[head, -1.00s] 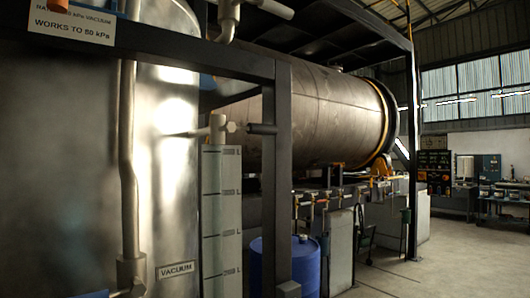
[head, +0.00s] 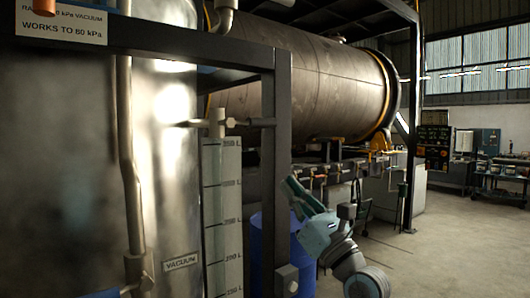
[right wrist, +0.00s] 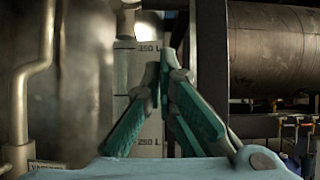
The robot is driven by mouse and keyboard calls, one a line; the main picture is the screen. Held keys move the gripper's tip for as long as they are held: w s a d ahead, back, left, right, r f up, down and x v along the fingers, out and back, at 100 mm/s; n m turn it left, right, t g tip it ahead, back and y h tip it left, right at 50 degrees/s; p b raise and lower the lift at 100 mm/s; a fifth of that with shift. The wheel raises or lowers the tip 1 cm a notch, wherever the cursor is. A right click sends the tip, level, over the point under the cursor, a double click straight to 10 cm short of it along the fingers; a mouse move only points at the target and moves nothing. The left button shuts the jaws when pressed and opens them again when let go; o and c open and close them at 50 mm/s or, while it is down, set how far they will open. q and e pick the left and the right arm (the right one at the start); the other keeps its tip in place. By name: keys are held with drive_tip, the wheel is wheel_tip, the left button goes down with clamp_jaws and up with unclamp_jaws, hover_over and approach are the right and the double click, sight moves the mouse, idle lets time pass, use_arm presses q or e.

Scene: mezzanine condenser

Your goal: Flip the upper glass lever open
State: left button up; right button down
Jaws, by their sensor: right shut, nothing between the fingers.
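The sight glass (head: 222,205) is a tall, pale strip with litre marks beside the steel tank. Its upper fitting (head: 216,124) is a grey valve body with a hex nut on its right. A short dark bar (head: 262,122) lies level to the right of the nut, by the frame post; I cannot tell for sure whether it is the lever. My left gripper is out of view.
A dark frame post (head: 283,130) and crossbeam stand close to the glass. A pipe (head: 127,160) runs down the steel tank (head: 75,150). A blue drum (head: 256,240) stands behind the post. A large horizontal cylinder (head: 325,95) fills the back. Open floor (head: 440,250) lies right.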

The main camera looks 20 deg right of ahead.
sight(252, 123)
drive_tip(key=shift+w+f, duration=0.15)
drive_tip(key=shift+w, duration=0.05)
drive_tip(key=s+r+p+x, duration=0.1)
drive_tip(key=r+x, duration=0.1)
drive_tip(key=x, duration=1)
drive_tip(key=shift+d+r+p, duration=0.25)
drive_tip(key=shift+r+p, duration=0.15)
drive_tip(key=shift+w, duration=0.1)
